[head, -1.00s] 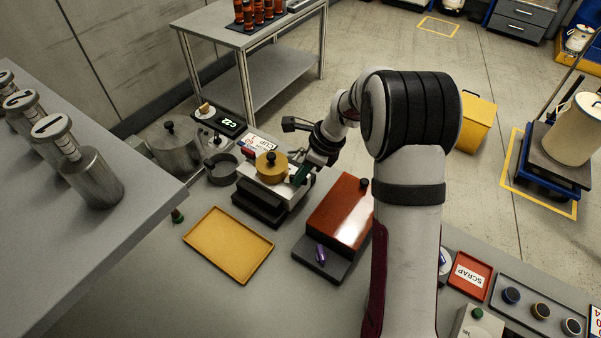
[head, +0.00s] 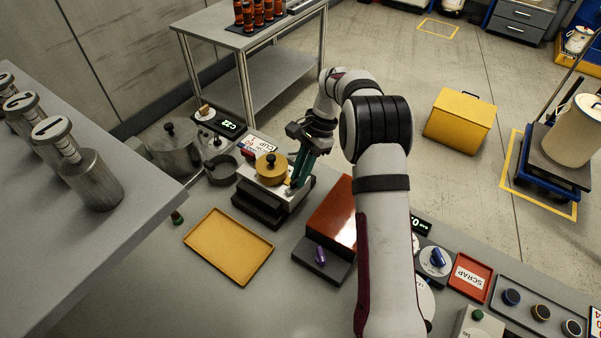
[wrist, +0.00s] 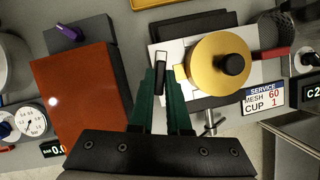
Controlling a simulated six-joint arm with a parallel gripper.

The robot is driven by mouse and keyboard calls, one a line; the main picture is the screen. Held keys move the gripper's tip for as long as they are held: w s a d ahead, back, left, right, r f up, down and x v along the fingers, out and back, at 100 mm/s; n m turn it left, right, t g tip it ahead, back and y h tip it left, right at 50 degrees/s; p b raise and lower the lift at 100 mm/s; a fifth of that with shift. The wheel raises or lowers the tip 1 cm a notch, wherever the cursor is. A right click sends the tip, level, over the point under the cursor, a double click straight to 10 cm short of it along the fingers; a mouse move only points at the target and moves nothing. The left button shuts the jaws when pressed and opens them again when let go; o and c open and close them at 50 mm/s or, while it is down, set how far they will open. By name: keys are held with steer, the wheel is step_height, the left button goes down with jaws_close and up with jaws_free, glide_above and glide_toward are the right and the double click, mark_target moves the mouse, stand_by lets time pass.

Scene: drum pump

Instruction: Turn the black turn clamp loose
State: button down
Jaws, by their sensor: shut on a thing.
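The black turn clamp (wrist: 161,73) shows in the wrist view as a short dark bar between my green fingertips, beside a round brass-yellow lid. My gripper (wrist: 161,82) is shut on it; the fingers hide part of its sides. In the head view my gripper (head: 293,184) points down at the right edge of the white block, and the clamp is mostly hidden there. The brass-yellow lid (head: 264,171) with a black knob (head: 271,158) sits on the white block; it also shows in the wrist view (wrist: 205,68).
A red-brown box (head: 332,212) on a dark base with a purple handle (head: 320,255) stands to the right. A yellow tray (head: 229,246) lies in front. A service sign (wrist: 263,97), a red-handled strainer (wrist: 276,52) and a grey pot (head: 172,150) are close by.

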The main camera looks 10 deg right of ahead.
steer(key=shift+n+g+h, duration=0.4)
steer(key=shift+n+g, duration=0.1)
steer(key=shift+n, duration=1.2)
steer(key=c, duration=0.9)
jaws_free()
steer(key=shift+w, duration=0.1)
steer(key=v, duration=0.7)
steer(key=shift+w+r, duration=0.1)
steer(key=shift+r, duration=0.15)
